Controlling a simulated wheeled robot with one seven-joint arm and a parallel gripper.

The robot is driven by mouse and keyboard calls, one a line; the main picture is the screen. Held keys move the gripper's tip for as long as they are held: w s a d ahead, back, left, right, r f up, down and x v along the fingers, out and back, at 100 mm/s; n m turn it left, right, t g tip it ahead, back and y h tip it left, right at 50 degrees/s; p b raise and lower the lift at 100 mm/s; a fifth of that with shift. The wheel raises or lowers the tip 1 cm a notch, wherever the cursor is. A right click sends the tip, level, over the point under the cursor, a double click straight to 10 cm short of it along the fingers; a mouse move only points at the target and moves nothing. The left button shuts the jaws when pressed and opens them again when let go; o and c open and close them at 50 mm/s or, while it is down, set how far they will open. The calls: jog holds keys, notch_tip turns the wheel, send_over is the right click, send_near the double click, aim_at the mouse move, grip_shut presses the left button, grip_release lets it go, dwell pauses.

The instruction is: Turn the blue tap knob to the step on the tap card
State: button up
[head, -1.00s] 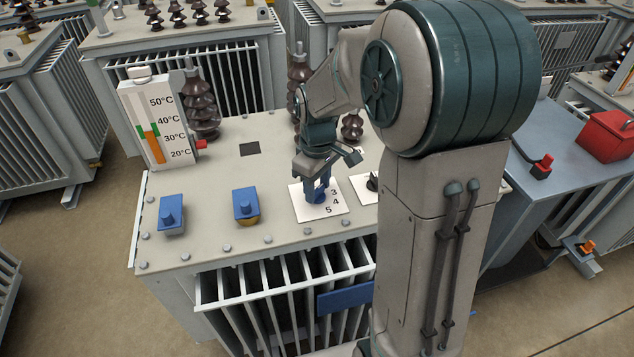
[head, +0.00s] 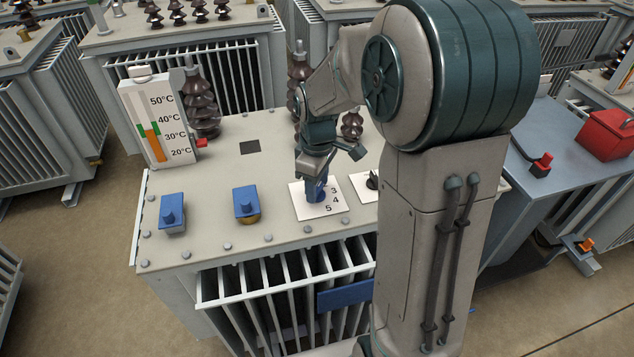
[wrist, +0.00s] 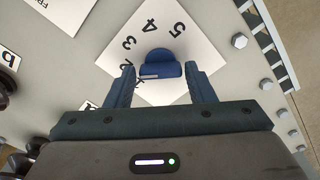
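The blue tap knob (wrist: 162,62) stands on a white dial plate (wrist: 195,48); the numbers 3, 4 and 5 show on the plate. A short white mark shows on the near left edge of the knob. In the head view the plate (head: 333,209) lies on the transformer's lid and my gripper (head: 316,190) points down over the knob, hiding most of it. In the wrist view my gripper's fingers (wrist: 162,86) stand on either side of the knob, with thin gaps visible. I cannot tell which card is the tap card.
Two blue-topped fittings (head: 171,213) and (head: 246,204) stand left of the dial. A black knob on a white plate (head: 361,188) is close on its right, partly behind my arm. A temperature gauge (head: 158,125) and brown insulators (head: 202,103) stand behind. Bolts line the lid's edge.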

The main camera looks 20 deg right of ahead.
jog(key=shift+o, duration=0.8)
notch_tip(320, 180, up, 14)
jog(key=shift+p, duration=0.45)
jog(key=shift+f, duration=0.1)
jog(key=s+f+m+t+p, duration=0.2)
jog(key=s+m, duration=0.8)
jog(key=s, duration=0.7)
jog(key=shift+f+t+p, duration=0.3)
jog(key=shift+t+p, duration=0.05)
jog(key=shift+t, duration=0.05)
